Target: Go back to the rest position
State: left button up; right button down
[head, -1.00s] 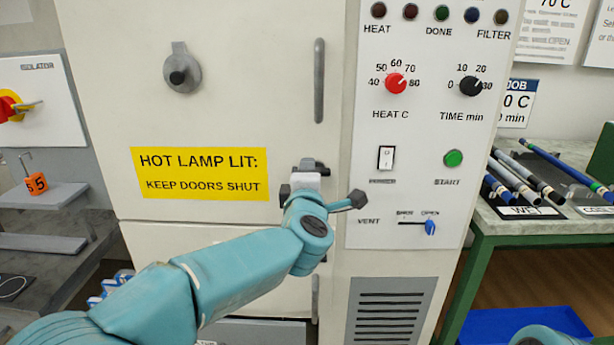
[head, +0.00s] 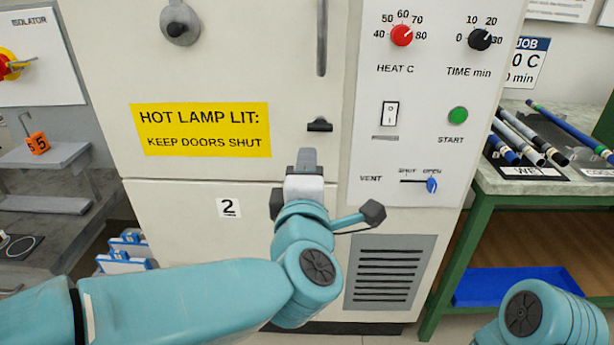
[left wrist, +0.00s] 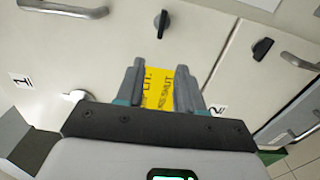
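My left gripper (head: 306,165) is in front of the pale oven cabinet (head: 180,215), just below a small dark door latch (head: 320,125). In the left wrist view its two grey fingers (left wrist: 159,80) stand apart with nothing between them. Part of the yellow warning label (left wrist: 160,88) shows behind the gap. The fingers look clear of the latch. My right arm shows only as a teal link at the lower right of the head view; its gripper is out of the picture.
The control panel (head: 445,95) is right of the gripper, with a vent slider (head: 432,185) low on it. A green-framed bench (head: 477,225) with several rods stands at the right, a blue tray (head: 510,287) below it. Grey shelves (head: 45,160) stand at the left.

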pick_arm(q)
jog(key=shift+s, duration=1)
